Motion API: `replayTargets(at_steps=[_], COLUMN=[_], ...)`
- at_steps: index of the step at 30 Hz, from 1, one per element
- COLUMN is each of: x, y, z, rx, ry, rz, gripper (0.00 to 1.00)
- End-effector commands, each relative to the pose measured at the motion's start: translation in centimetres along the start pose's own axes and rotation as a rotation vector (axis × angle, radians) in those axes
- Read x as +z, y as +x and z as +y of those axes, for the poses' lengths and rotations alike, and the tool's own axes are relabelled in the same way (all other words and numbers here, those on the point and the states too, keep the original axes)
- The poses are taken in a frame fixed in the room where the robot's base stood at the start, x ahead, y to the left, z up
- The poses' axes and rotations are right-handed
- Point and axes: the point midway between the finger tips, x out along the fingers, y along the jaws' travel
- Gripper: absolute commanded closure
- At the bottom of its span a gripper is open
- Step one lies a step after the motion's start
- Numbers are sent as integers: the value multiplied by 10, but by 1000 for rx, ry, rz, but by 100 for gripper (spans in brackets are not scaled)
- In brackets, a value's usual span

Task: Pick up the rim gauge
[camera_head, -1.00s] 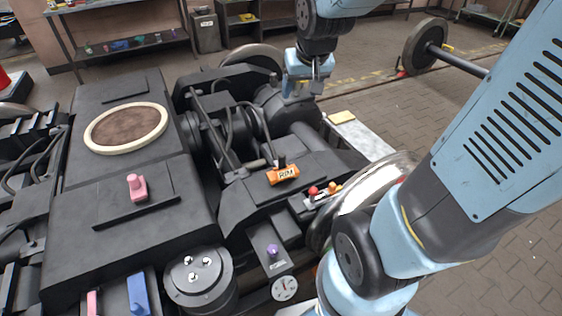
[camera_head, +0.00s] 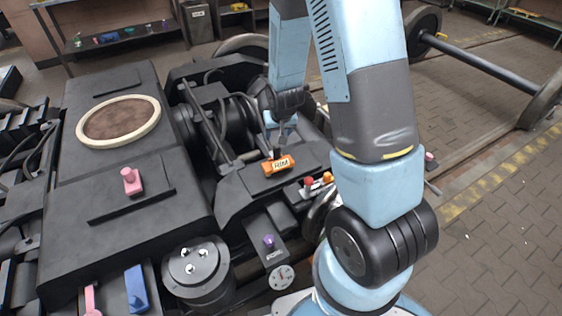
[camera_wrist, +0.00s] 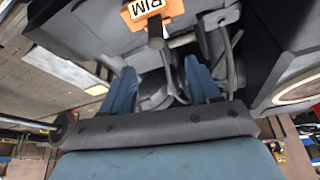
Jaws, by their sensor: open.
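The rim gauge (camera_head: 278,165) is an orange block with a white label reading "RIM" and a dark stem. It lies on a black ledge of the bogie frame (camera_head: 235,195). In the wrist view the rim gauge (camera_wrist: 150,12) is at the top centre, its dark stem pointing down the picture. My gripper (camera_head: 272,140) is just behind the gauge in the head view. In the wrist view its two blue fingers (camera_wrist: 160,85) are spread apart with nothing held between them. The gauge body lies beyond the fingertips.
A purple knob (camera_head: 268,241) is in front, and a pink handle (camera_head: 131,181) is to the left. Black bars and cables (camera_head: 208,125) rise close behind the gauge.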

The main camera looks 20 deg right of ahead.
Motion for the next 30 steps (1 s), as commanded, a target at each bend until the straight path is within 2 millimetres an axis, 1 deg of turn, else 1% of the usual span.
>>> replayTargets(at_steps=[1,11,24,30], x=[3,7,7,7], y=[7,35,89,103], z=[0,1,1,2], rx=[1,3,2,2], ry=[0,1,1,2], rz=[-3,-5,-4,-4], gripper=[39,39,39,39])
